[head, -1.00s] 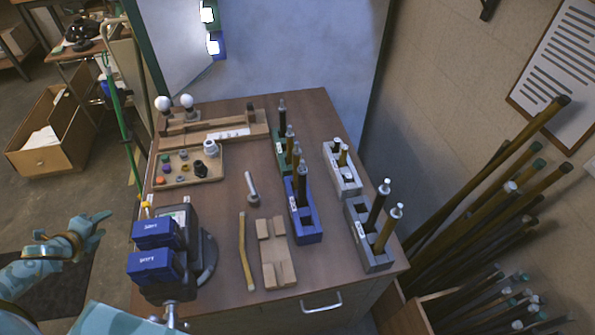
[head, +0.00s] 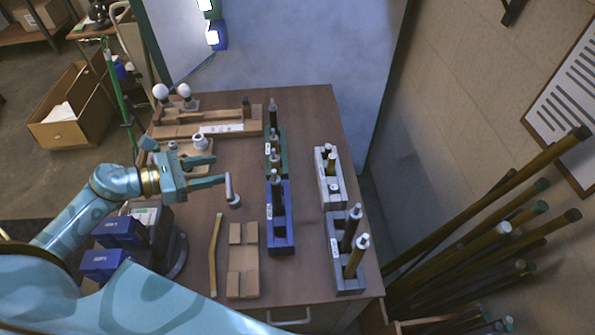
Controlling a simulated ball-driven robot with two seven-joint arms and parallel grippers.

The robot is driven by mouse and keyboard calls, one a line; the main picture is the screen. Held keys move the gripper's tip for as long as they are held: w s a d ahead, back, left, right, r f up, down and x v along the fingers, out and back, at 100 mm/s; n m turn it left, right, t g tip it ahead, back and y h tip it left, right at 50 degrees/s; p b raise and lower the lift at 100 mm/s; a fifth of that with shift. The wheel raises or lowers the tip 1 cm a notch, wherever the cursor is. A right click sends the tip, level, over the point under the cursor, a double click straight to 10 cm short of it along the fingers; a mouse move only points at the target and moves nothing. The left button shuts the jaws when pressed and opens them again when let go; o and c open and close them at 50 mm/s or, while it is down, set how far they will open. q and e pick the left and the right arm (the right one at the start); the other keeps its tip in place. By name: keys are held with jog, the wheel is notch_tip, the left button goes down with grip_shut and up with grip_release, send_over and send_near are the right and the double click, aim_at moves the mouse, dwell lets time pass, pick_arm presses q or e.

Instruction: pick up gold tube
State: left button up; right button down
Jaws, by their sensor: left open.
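Another gold tube (head: 356,257) with a silver tip stands in the grey rack (head: 345,284) at the front right. A shorter gold piece (head: 331,171) stands in the pale rack (head: 322,189) behind it. My left gripper (head: 218,171) is open and empty, reaching in over the left of the table above the small-parts tray. Its fingertips point right, beside a small metal crank-like part (head: 231,191), well behind the lying tube. My right gripper is not in view.
Blue (head: 281,245) and green (head: 277,140) racks with upright tubes stand mid-table. The wooden block (head: 243,262) lies beside the lying tube. Blue bins (head: 119,231) stand front left. A wooden holder (head: 207,127) with bulbs is at the back.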

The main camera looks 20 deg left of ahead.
pick_arm(q)
send_near(272, 158)
jog(key=d, duration=0.1)
jog(key=x, duration=0.3)
jog(key=p+x, duration=0.1)
jog(key=x, duration=0.6)
jog(key=shift+w+a, duration=0.3)
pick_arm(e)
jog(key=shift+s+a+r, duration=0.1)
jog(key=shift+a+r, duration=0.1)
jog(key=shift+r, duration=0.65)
pick_arm(q)
grip_shut()
